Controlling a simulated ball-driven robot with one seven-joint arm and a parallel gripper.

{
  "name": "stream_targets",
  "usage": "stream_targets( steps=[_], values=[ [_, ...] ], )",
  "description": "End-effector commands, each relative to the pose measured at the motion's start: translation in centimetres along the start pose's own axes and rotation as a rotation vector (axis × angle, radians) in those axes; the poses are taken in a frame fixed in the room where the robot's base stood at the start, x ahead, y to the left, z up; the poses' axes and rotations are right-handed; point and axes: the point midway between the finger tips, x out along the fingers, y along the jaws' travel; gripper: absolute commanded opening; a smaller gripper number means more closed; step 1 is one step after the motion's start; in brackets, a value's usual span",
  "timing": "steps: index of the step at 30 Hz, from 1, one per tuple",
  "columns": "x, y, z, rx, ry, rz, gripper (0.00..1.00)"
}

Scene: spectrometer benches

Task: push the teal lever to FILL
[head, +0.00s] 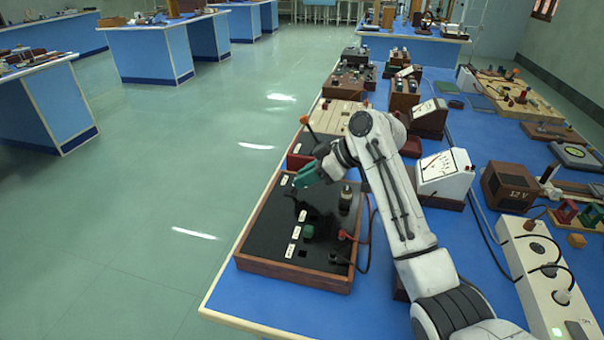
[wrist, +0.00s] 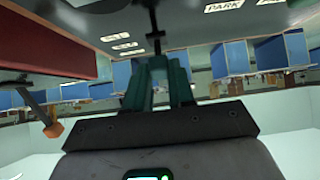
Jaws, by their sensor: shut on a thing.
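The black panel in a brown wooden frame (head: 262,240) lies on the blue bench, with white labels on it. My gripper (head: 300,180) has teal fingers and is low over the panel's far half. A label reading PARK (wrist: 225,5) shows at the top. I cannot read FILL on any label.
A green block (head: 307,231) sits among the panel's labels. A dark post (head: 346,198) and red plugs with cables stand at its right. A red box with an orange-knobbed lever (head: 304,120) is just beyond. Meters crowd the right; open floor lies left.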

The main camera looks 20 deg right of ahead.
Motion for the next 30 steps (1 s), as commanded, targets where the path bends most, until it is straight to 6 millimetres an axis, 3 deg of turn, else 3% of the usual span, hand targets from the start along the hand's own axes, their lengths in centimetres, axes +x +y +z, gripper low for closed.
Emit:
stream_targets(
  steps=[17, 18, 25, 30],
  values=[
    [-0.15, 0.04, 0.31, 0.000, 0.043, 0.001, 0.00],
    [-0.14, 0.04, 0.31, 0.000, 0.043, 0.001, 0.26],
    [-0.11, 0.02, 0.30, 0.000, 0.042, 0.000, 0.48],
    [-0.10, 0.01, 0.29, 0.000, 0.042, 0.000, 0.49]
  ],
)
